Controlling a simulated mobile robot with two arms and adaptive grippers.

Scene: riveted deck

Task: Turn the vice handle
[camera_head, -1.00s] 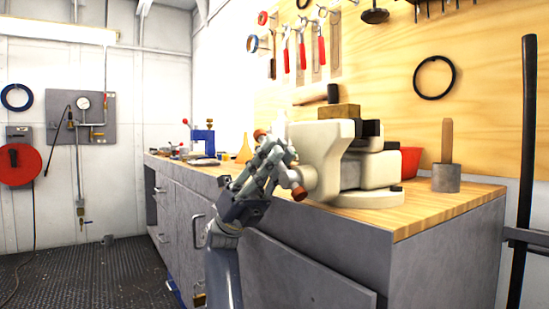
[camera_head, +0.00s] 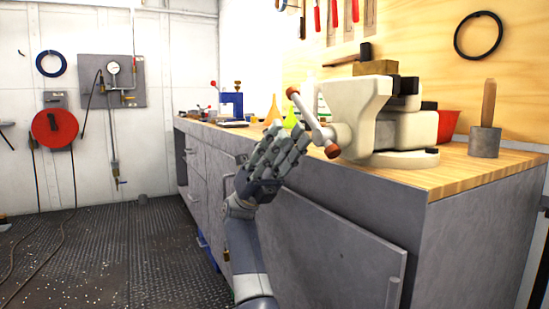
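The cream vice (camera_head: 352,103) stands on the wooden bench top. Its handle is a pale bar (camera_head: 309,117) slanting down to the right on the vice's near left side. It has a reddish-brown knob (camera_head: 292,92) at its upper end and another (camera_head: 332,151) at its lower end. My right gripper (camera_head: 286,136) is just left of the bar in the picture, fingers pointing up towards it. It looks open, with a gap between its fingers, and nothing shows in it. My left gripper is not in view.
The bench top (camera_head: 420,178) carries a mallet (camera_head: 486,125) and a red bowl (camera_head: 448,124) right of the vice. A blue tool (camera_head: 231,106) and an orange funnel (camera_head: 272,109) stand farther back. The grey cabinet (camera_head: 325,235) is below.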

